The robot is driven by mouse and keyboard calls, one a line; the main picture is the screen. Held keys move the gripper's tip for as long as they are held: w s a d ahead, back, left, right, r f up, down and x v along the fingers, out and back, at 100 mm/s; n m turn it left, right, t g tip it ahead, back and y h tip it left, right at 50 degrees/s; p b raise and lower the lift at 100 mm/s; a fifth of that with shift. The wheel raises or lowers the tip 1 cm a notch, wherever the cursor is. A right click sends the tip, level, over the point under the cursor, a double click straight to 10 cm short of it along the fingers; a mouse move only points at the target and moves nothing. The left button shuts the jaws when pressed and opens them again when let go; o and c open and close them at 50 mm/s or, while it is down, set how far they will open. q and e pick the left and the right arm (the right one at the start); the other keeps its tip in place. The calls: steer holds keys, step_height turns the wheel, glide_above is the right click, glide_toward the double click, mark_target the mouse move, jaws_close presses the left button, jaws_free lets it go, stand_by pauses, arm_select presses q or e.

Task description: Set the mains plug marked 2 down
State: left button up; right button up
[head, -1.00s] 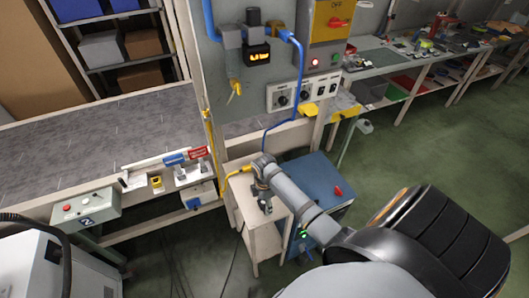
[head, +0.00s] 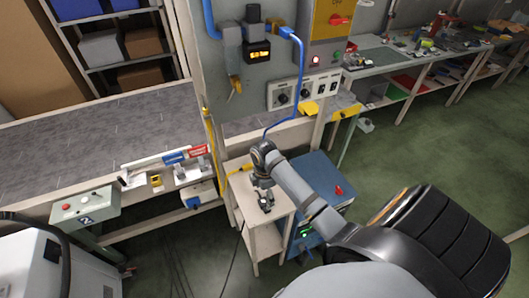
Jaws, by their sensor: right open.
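My right gripper (head: 266,207) is open, pointing down over the small pale side table (head: 241,187), with its wrist above it. I see nothing between its fingers. A yellow cable (head: 226,180) runs from the left onto this table. Its yellow end (head: 247,167), which looks like a plug, lies just left of my right wrist and apart from the fingertips. The wrist may hide part of it, and no number 2 is legible on it. My left gripper is not in view.
A blue cabinet (head: 316,180) stands right of the side table, with a red object (head: 339,190) on top. A grey panel (head: 233,105) with a blue cable (head: 301,75) rises behind. A conveyor (head: 80,145) is at left. Green floor (head: 420,150) is open at right.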

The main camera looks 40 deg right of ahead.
mark_target(265, 203)
step_height(265, 203, up, 7)
steer(key=shift+f+b, duration=0.2)
steer(key=shift+b, duration=0.15)
steer(key=s+a+f+m+t+h, duration=0.15)
steer(key=s+a+m+t, duration=0.35)
steer(key=s+m, duration=0.9)
step_height(265, 203, down, 27)
steer(key=s+d+g, duration=0.1)
steer(key=d+g, duration=0.1)
steer(key=g, duration=0.1)
steer(key=s+f+m+b, duration=0.1)
steer(key=s+f, duration=1.5)
steer(key=s, duration=0.2)
steer(key=shift+s+d+g+y, duration=0.3)
steer(key=shift+d+g+y, duration=0.05)
steer(key=shift+d+g, duration=0.1)
steer(key=shift+f, duration=0.1)
